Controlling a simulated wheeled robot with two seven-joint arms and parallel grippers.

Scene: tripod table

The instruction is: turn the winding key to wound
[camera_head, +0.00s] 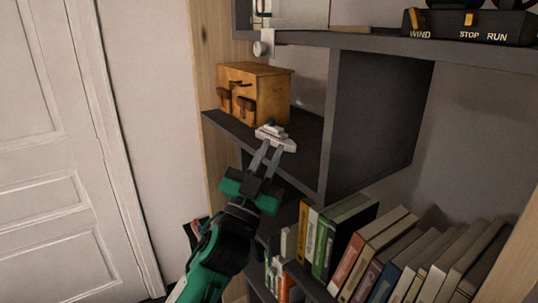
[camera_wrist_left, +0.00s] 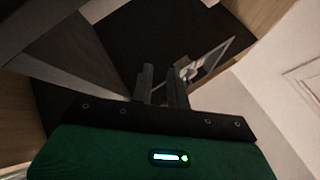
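I cannot make out a winding key for certain. A dark device (camera_head: 470,27) at the top right carries the words WIND, STOP and RUN and small orange levers; its top is cut off by the frame. A wooden box (camera_head: 265,90) with brown handles stands on the dark shelf. A small pale, boat-like object (camera_head: 275,137) sits at that shelf's front edge. My left gripper (camera_head: 266,151) is just in front of it, fingers apart, with nothing seen between them. In the left wrist view the fingers (camera_wrist_left: 162,75) are apart, with the pale object (camera_wrist_left: 193,69) beyond them. My right gripper is not in view.
Several books (camera_head: 385,255) fill the lower shelf at the right. A dark upright panel (camera_head: 375,120) stands right of the box's compartment. An upper shelf (camera_head: 390,42) runs under the labelled device. A pale door (camera_head: 45,170) is at the left, with clear space before it.

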